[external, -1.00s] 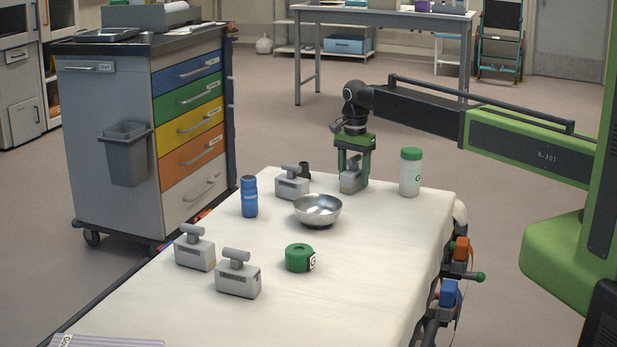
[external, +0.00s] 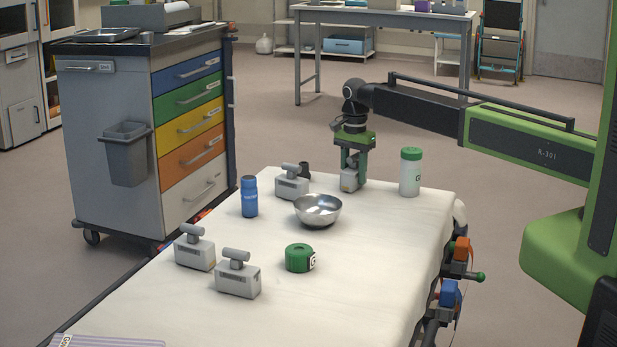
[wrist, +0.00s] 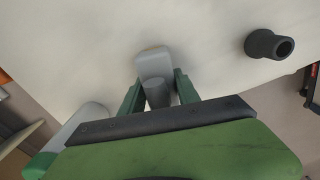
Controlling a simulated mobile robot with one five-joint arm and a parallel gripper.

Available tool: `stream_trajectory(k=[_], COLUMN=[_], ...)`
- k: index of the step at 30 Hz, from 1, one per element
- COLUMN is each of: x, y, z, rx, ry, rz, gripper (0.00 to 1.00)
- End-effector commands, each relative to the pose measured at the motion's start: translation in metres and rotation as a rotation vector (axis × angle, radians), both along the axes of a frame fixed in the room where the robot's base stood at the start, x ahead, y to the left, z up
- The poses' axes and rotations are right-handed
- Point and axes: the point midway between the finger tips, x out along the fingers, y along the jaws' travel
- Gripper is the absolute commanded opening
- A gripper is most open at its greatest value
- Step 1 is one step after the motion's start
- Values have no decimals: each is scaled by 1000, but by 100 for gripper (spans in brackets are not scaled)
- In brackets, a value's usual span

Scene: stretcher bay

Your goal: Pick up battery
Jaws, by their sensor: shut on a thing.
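My gripper (external: 353,172) points down at the far end of the white-covered stretcher (external: 370,270). It is shut on a grey battery (external: 349,181), a box with a cylindrical grip on top. In the wrist view the battery (wrist: 154,64) sits between the two green fingers, which hide part of it. Its base looks at or very near the sheet; I cannot tell if it touches. Similar grey batteries stand on the stretcher: one (external: 291,187) left of my gripper and two nearer the front left, one (external: 195,252) beside the other (external: 238,279).
A steel bowl (external: 317,209), a blue bottle (external: 249,198), a green tape roll (external: 299,258) and a white bottle with green lid (external: 410,175) stand on the stretcher. A small black cylinder (wrist: 268,44) is near the far edge. A drawer cart (external: 110,190) stands left.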

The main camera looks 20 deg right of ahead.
Motion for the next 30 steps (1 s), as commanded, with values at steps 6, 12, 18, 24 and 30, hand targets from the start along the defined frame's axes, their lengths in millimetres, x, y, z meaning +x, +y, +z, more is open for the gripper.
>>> stream_trajectory(k=[6, 12, 18, 24, 30], x=[0, 0, 0, 0, -3], y=[0, 0, 0, 0, -1], z=[43, 84, 97, 94, 94], rx=[0, 0, 0, 0, 0], ry=[0, 1, 1, 1, 1], rz=[0, 0, 0, 0, -53], gripper=[0, 0, 0, 0, 0])
